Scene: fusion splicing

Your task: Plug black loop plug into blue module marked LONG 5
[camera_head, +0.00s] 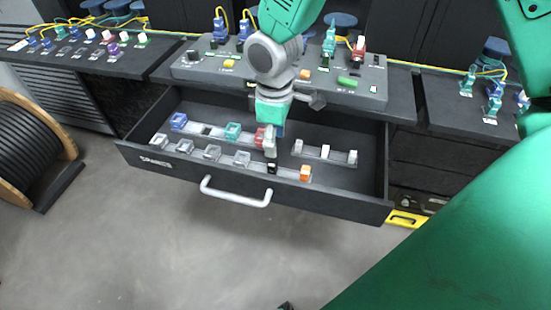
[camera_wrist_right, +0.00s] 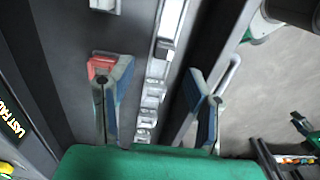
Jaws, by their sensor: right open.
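A small black plug (camera_head: 272,168) sits in the front row of the open drawer, between clear plugs and an orange one. My right gripper (camera_head: 270,143) points down into the drawer just behind it, beside a red plug (camera_head: 260,138). In the wrist view the right gripper (camera_wrist_right: 158,88) is open and empty. The red plug (camera_wrist_right: 101,66) is at its left finger, and a rail with a dark plug (camera_wrist_right: 165,49) runs between the fingers. Blue modules (camera_head: 219,32) with yellow cables stand on the console; I cannot read a LONG 5 mark. My left gripper is not in view.
The drawer (camera_head: 215,184) marked SPARES has a white handle (camera_head: 236,200) and holds several clear, teal, blue and white plugs. The grey console (camera_head: 205,70) stands above it, with side tables left and right. A cable reel (camera_head: 30,145) stands at left. The floor in front is clear.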

